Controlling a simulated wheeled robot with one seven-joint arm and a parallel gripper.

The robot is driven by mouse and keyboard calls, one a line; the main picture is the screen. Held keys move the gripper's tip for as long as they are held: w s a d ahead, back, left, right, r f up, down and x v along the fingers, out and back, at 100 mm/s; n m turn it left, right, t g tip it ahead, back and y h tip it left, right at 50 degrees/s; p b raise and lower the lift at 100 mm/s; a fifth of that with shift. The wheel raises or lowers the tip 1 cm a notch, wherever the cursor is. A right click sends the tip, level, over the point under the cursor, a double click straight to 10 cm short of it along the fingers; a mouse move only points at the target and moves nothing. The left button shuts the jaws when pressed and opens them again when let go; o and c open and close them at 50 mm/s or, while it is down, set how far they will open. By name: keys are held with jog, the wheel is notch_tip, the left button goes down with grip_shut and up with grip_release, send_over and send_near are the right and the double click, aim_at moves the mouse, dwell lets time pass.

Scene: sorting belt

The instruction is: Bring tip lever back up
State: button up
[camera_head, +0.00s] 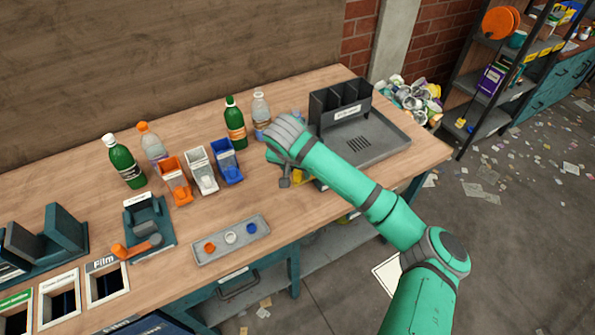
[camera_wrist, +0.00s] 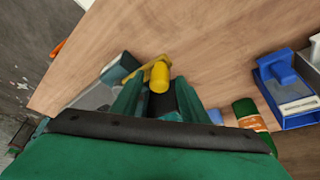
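A yellow lever (camera_wrist: 159,76) with a rounded knob shows in the wrist view, just ahead of and between my fingertips. My gripper (camera_wrist: 160,95) has its two dark green fingers apart, with a gap around the knob. I see no clear contact. In the head view a small yellow part of the lever (camera_head: 299,176) shows under my wrist, beside the grey tray unit (camera_head: 375,150). My arm hides most of the lever and the fingers there, so the lever's tilt is hard to tell.
Orange, white and blue bins (camera_head: 227,165) stand left of my gripper, with bottles (camera_head: 235,122) behind them. A small tray (camera_head: 231,240) with three caps lies near the front edge. An orange-handled device (camera_head: 148,230) stands farther left. Bare table lies between.

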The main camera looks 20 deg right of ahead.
jog(key=shift+r, duration=0.1)
jog(key=v, duration=1)
jog(key=shift+r, duration=0.3)
jog(key=shift+s, duration=0.1)
